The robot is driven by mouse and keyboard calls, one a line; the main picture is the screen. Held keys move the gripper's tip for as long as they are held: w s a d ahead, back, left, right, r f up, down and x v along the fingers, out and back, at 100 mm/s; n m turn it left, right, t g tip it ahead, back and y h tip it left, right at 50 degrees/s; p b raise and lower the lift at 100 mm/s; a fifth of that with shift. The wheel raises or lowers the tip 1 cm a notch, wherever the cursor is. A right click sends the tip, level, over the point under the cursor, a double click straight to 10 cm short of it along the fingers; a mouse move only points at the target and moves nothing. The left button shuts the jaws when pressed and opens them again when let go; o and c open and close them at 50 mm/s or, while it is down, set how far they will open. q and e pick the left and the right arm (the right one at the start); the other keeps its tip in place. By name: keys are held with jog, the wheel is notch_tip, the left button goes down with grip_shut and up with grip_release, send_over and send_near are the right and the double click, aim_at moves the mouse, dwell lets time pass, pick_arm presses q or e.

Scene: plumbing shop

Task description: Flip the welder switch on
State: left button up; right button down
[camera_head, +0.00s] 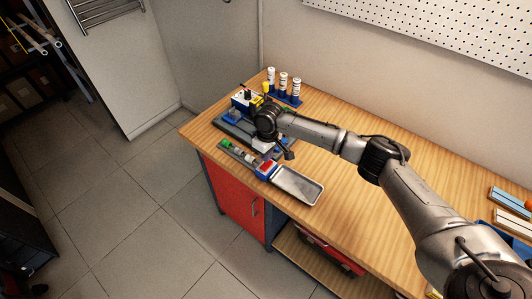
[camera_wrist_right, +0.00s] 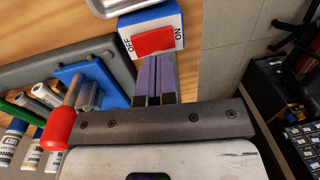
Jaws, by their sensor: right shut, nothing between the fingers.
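The welder switch is a blue box with a white face and a red rocker. It lies on the wooden bench beside a metal tray in the head view (camera_head: 266,171). In the right wrist view its red rocker (camera_wrist_right: 152,41) lies between the labels OFF on the left and ON on the right. My right gripper (camera_wrist_right: 154,58) is shut and empty, with its purple fingers pointing at the rocker's near edge. I cannot tell whether the fingertips touch it or which way the rocker is tipped. In the head view the wrist partly hides the fingers. My left gripper is out of view.
The metal tray (camera_head: 298,186) lies right of the switch on the bench (camera_head: 345,165). Blue holders and several white bottles (camera_head: 283,79) stand behind my wrist. A red-tipped item (camera_wrist_right: 62,125) is close beside my gripper. The bench middle looks clear below my arm.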

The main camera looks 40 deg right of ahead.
aim_at(263, 167)
jog(key=shift+a+r+p, duration=0.1)
jog(key=shift+r+p, duration=0.5)
jog(key=shift+r, duration=0.7)
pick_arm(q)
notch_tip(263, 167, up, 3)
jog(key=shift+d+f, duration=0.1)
pick_arm(e)
notch_tip(263, 167, up, 9)
jog(key=a, duration=0.1)
jog(key=shift+f, duration=0.15)
jog(key=shift+s+a, duration=0.1)
